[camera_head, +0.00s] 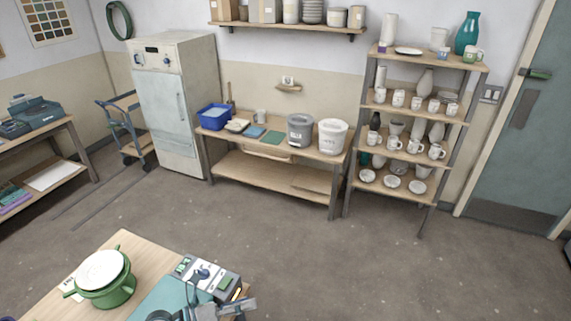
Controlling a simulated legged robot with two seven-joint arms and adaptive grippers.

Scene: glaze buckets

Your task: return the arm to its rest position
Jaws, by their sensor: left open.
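My left gripper (238,303) shows at the bottom edge of the head view, over the right side of the near wooden table (125,247). Its jaws are open and I see nothing between them. It is just in front of a grey control box (228,283) with green parts; I cannot tell whether they touch. The rest of the left arm is mostly cut off by the frame. My right gripper is not in view.
A green pot with a white top (102,268) stands on the near table's left side. Across open grey floor (270,235), a bench holds a blue basin (213,117), a grey bucket (300,130) and a white bucket (332,136). A pottery shelf (430,115) stands at right.

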